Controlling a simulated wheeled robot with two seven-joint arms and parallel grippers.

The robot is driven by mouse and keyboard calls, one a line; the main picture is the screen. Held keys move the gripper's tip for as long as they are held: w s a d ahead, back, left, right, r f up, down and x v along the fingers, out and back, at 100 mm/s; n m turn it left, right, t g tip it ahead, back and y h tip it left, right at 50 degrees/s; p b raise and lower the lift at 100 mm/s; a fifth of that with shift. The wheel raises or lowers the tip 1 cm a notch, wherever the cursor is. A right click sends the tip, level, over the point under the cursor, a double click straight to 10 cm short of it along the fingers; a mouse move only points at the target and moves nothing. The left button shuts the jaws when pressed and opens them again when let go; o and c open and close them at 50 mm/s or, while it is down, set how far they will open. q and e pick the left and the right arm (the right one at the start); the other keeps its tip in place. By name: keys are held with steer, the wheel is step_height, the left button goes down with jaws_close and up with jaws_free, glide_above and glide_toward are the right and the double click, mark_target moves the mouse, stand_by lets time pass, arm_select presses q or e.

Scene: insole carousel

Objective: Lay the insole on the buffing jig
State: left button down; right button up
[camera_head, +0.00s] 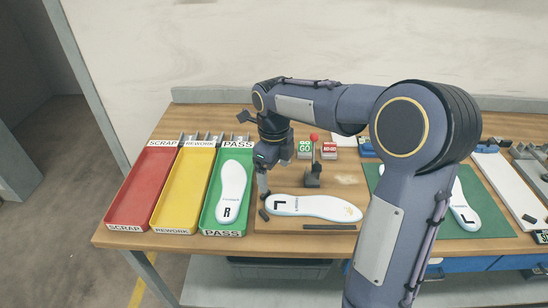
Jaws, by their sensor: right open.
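A second white insole marked L (462,207) lies on a green mat (490,220), partly hidden by my right arm. A third, marked R (231,190), lies in the green PASS tray (208,218). No label shows which fixture is the buffing jig. My left gripper is out of view.
A red SCRAP tray (140,190) and yellow REWORK tray (182,190) stand left of PASS. A red-knobbed lever (313,165) and GO block (305,149) stand behind the insole. A long white plate (512,185) lies at the right. Dark bars edge the board.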

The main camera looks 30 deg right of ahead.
steer(key=s+a+r+n+t+y, duration=0.1)
steer(key=s+r+n, duration=0.2)
steer(key=s+n, duration=0.3)
steer(key=s+a+r+n+t+y, duration=0.1)
steer(key=s+r+n+t+y, duration=0.15)
steer(key=s+n, duration=0.4)
steer(key=s+a+f+n+t, duration=0.2)
steer(key=s+a+f+n, duration=0.2)
steer(key=s+n, duration=0.5)
steer(key=a+n, duration=0.1)
steer(key=n, duration=0.6)
steer(key=shift+s+a+f, duration=0.15)
steer(key=shift+s, duration=0.2)
